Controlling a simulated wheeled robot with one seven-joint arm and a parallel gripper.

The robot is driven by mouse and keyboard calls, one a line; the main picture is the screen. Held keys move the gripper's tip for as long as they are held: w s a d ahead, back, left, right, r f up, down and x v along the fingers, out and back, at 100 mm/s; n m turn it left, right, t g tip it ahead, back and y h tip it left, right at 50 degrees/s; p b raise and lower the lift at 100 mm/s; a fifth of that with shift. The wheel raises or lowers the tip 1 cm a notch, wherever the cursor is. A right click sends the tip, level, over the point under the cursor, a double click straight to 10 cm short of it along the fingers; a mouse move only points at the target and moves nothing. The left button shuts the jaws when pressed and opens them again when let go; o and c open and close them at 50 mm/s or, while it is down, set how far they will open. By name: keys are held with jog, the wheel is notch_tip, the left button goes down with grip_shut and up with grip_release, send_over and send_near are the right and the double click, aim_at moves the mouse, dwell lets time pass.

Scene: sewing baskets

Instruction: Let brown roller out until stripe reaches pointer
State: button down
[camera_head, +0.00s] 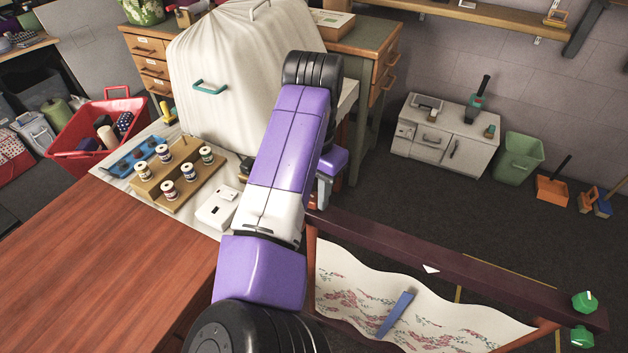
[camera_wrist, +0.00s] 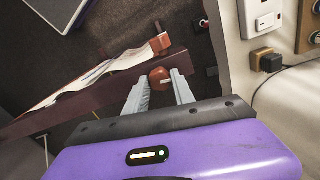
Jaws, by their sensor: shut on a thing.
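In the head view a pale cloth (camera_head: 345,275) with pink flowers hangs in a wooden frame with a dark rail (camera_head: 500,273). A blue stripe (camera_head: 395,314) crosses the cloth. A white pointer (camera_head: 431,268) sits on the rail, right of the stripe and apart from it. Two green knobs (camera_head: 585,301) are at the frame's right end. In the wrist view my gripper (camera_wrist: 161,84) is shut on a red-brown knob (camera_wrist: 160,74) at the near end of the frame, which I take as the brown roller's. In the head view my arm hides the knob and most of the gripper.
A red-brown table (camera_head: 90,255) fills the lower left. Beside it are a wooden rack (camera_head: 178,178) with several spools, a white box (camera_head: 217,208) and a covered machine (camera_head: 235,75). A white cabinet (camera_head: 443,140) and green bin (camera_head: 519,158) stand behind on open dark floor.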

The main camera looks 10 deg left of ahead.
jog(key=shift+n+p, duration=0.9)
jog(key=shift+p, duration=0.05)
jog(key=c, duration=1.1)
grip_release()
jog(key=shift+o, duration=0.2)
notch_tip(320, 180, up, 8)
jog(key=shift+f, duration=0.1)
